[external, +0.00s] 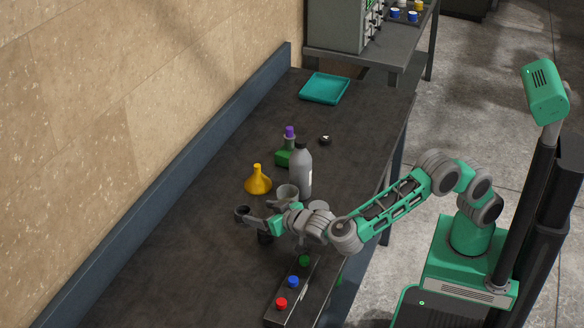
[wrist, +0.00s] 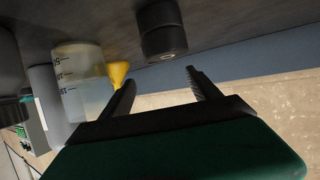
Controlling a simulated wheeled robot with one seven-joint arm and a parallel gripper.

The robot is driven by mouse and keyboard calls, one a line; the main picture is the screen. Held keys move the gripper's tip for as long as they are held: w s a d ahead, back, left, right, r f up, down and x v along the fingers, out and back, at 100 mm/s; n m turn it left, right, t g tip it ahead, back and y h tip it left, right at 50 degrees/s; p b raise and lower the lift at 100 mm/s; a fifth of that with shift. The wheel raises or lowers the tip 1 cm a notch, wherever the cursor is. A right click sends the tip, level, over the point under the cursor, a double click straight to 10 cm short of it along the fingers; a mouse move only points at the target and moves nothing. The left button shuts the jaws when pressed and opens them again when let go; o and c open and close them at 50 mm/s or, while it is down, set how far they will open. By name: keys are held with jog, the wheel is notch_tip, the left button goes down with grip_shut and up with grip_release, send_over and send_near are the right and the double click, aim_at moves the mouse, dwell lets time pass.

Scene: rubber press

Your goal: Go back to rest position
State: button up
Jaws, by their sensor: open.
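My gripper (external: 256,222) is low over the dark table, pointing towards the wall side. In the wrist view its two dark fingers (wrist: 160,82) are spread apart with nothing between them. A small dark cylinder (wrist: 162,30) lies beyond the fingertips, apart from them; in the external view a small dark round piece (external: 242,213) shows just past the gripper. My arm reaches out over the near table edge rather than being folded in.
A clear beaker (wrist: 80,85), a yellow funnel (external: 257,181) and a grey bottle (external: 301,172) stand close to my gripper. Red, blue and green buttons (external: 293,281) sit on a box at the front edge. A teal tray (external: 324,88) lies at the far end.

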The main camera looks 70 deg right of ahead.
jog(key=s+r+n+g+y+p, duration=0.2)
jog(key=s+r+n+y+p, duration=0.15)
jog(key=r, duration=0.45)
jog(key=s+d+n+g+p, duration=0.1)
jog(key=s+d, duration=0.2)
jog(key=s+d+f+n+g+y+p, duration=0.1)
jog(key=s+d+n+g+p, duration=0.1)
jog(key=s+d, duration=0.2)
jog(key=s+d+f+n+g+y+p, duration=0.1)
jog(key=s+d+n+g+p, duration=0.1)
jog(key=s+d, duration=0.2)
jog(key=shift+s+f, duration=0.1)
jog(key=s+d+f+m+g+b, duration=0.1)
jog(key=s+d+f+m+g, duration=0.1)
jog(key=s+d, duration=1.3)
notch_tip(320, 180, down, 2)
jog(key=shift+s+d+f+m+b, duration=0.2)
jog(key=shift+s+d+m+b, duration=0.15)
jog(key=shift+d+m, duration=0.45)
jog(key=shift+h, duration=0.25)
